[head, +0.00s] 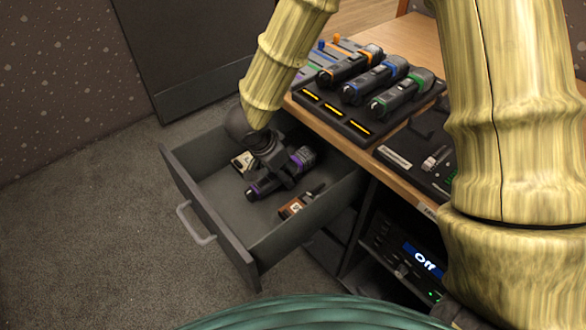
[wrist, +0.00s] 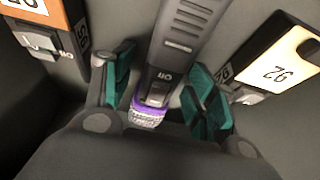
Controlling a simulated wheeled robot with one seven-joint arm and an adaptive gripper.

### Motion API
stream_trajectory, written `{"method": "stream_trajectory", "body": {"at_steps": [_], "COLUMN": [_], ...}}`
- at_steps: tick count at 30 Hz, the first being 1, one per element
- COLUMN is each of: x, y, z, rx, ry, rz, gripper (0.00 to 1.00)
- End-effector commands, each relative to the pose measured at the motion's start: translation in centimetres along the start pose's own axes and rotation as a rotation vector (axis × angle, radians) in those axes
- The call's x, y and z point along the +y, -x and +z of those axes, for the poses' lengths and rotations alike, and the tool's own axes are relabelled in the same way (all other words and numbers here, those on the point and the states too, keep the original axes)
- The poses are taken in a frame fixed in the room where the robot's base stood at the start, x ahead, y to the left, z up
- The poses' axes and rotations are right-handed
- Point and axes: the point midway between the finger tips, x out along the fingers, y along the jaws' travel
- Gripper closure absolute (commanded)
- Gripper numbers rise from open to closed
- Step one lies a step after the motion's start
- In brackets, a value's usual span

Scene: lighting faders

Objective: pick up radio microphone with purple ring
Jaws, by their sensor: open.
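The radio microphone with a purple ring (head: 303,158) lies in the open drawer (head: 215,232), partly hidden by my gripper in the head view. Its purple tail end (head: 256,189) shows to the lower left. In the wrist view the dark microphone body (wrist: 180,45) runs up the picture, with the purple ring (wrist: 148,113) and silvery head at its lower end. My gripper (head: 275,172) is low in the drawer over the microphone. In the wrist view my gripper (wrist: 162,90) is open, with one teal-padded finger on each side of the microphone. I cannot tell whether either pad touches it.
An orange-and-black pack (head: 298,204) and a pale pack (head: 243,161) lie in the drawer on either side of the microphone. The desk (head: 425,40) edge is close to the right. On it, a charger tray (head: 334,121) holds microphones with orange, blue and green rings.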

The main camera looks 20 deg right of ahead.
Motion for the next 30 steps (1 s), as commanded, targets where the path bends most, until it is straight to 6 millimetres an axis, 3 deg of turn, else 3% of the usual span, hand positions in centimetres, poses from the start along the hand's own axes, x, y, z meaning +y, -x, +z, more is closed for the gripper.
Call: {"method": "stream_trajectory", "body": {"at_steps": [5, 14, 30], "x": [0.0, 0.0, 0.0], "y": [0.1, 0.1, 1.4], "z": [0.0, 0.0, -0.6], "rx": [0.000, 0.000, -0.002], "ry": [0.000, -0.001, -0.002], "rz": [0.000, 0.000, -0.001], "gripper": [0.46, 1.00, 1.00]}}
